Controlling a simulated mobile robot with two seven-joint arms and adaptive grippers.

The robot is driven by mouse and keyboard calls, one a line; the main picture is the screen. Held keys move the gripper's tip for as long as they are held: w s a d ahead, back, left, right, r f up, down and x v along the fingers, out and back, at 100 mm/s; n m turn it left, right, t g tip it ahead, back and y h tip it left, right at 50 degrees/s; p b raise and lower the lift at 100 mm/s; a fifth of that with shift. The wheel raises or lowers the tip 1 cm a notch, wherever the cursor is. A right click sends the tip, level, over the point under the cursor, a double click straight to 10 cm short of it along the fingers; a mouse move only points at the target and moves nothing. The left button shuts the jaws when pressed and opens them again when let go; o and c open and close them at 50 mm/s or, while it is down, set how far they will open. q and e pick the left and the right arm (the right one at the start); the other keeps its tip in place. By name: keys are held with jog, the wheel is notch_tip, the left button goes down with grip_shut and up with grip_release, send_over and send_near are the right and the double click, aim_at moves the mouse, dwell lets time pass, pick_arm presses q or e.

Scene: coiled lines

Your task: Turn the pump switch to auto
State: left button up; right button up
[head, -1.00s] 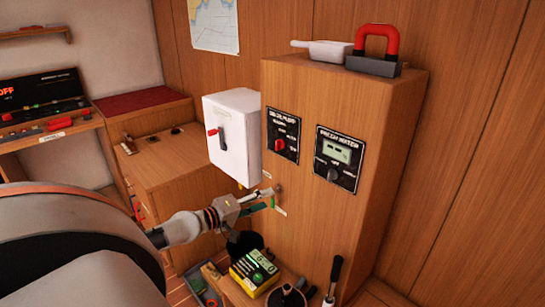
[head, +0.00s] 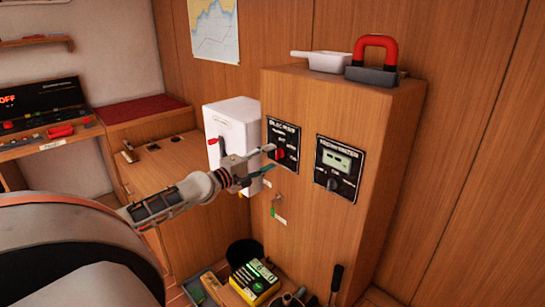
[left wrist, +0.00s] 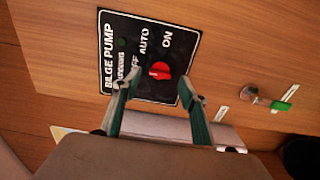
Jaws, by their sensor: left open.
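The bilge pump panel (head: 283,140) is a black plate on the side of the wooden cabinet. It also shows in the left wrist view (left wrist: 150,50), with labels including AUTO and ON. Its red rotary knob (left wrist: 160,70) sits below these labels in that view; I cannot tell surely which label it points to. My left gripper (head: 268,160) is open in front of the panel. In the left wrist view its two fingers (left wrist: 160,88) stand apart, on either side of and just below the knob, not visibly closed on it. My right gripper is out of view.
A white box with a lever (head: 232,125) is mounted just left of the panel, close behind my gripper. A second panel with a display (head: 338,168) is to the right. A key-like fitting with a green tag (left wrist: 275,102) sits nearby. Small goods (head: 254,282) stand below.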

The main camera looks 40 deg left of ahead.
aim_at(279, 153)
pick_arm(q)
jog(key=shift+w+d, duration=0.1)
jog(key=shift+w, duration=0.95)
jog(key=c, duration=1.1)
jog(key=shift+m+b, duration=0.55)
jog(key=shift+m, duration=3.75)
